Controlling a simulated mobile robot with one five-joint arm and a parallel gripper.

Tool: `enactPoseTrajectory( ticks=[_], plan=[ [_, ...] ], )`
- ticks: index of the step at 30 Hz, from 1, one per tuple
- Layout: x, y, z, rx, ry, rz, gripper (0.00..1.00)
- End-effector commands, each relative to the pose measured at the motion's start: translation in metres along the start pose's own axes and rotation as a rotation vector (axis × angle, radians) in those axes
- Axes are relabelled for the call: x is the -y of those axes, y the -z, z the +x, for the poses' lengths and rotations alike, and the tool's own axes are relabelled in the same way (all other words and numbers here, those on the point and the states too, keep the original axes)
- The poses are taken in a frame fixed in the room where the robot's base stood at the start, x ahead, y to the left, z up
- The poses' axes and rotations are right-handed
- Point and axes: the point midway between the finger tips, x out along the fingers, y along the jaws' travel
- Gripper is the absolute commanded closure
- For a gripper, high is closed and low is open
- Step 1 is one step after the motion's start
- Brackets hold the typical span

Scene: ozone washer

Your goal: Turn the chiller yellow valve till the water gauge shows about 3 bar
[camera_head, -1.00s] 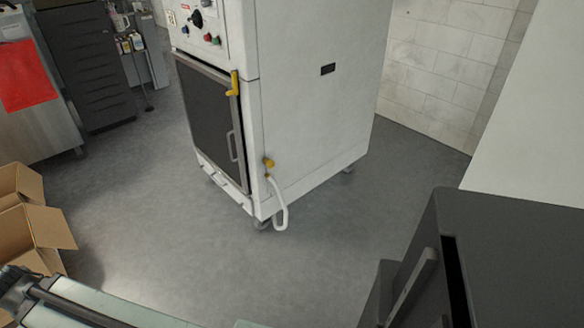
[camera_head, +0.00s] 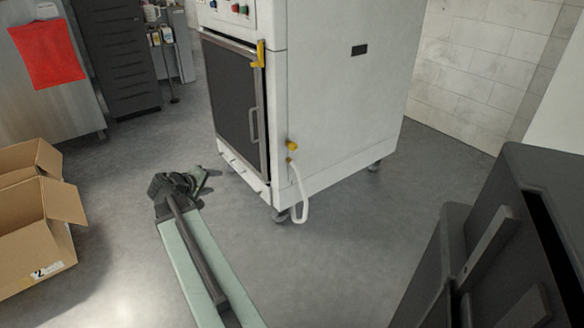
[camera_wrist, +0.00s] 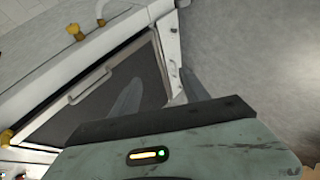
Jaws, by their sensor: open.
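A white cabinet machine (camera_head: 345,100) with a dark door stands at the upper middle. A yellow valve knob (camera_head: 292,146) sits low on its side, just above a smaller yellow fitting (camera_head: 291,160) with a white hose. The knob also shows at the upper left of the wrist view (camera_wrist: 74,30). A yellow handle (camera_head: 260,55) is higher, by the door's edge. I cannot make out a water gauge. My gripper (camera_head: 202,182) is open and empty, left of the knob and apart from it. The wrist view shows its two fingers (camera_wrist: 160,92) spread before the door.
An open cardboard box (camera_head: 35,225) is on the floor at left. A black cabinet (camera_head: 540,210) fills the lower right. A dark drawer unit (camera_head: 115,55) and a red cloth (camera_head: 46,53) are at the back left.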

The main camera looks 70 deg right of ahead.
Motion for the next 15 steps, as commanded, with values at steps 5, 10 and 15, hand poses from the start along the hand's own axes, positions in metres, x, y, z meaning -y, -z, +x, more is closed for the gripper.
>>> enactPoseTrajectory(
  ticks=[5, 10, 15],
  plan=[
    [-0.117, -0.084, 0.122, 0.041, -0.364, -0.115, 0.47],
    [-0.173, -0.123, 0.151, 0.069, -0.504, -0.218, 0.47],
    [-0.184, -0.127, 0.152, 0.073, -0.525, -0.239, 0.47]
  ],
)
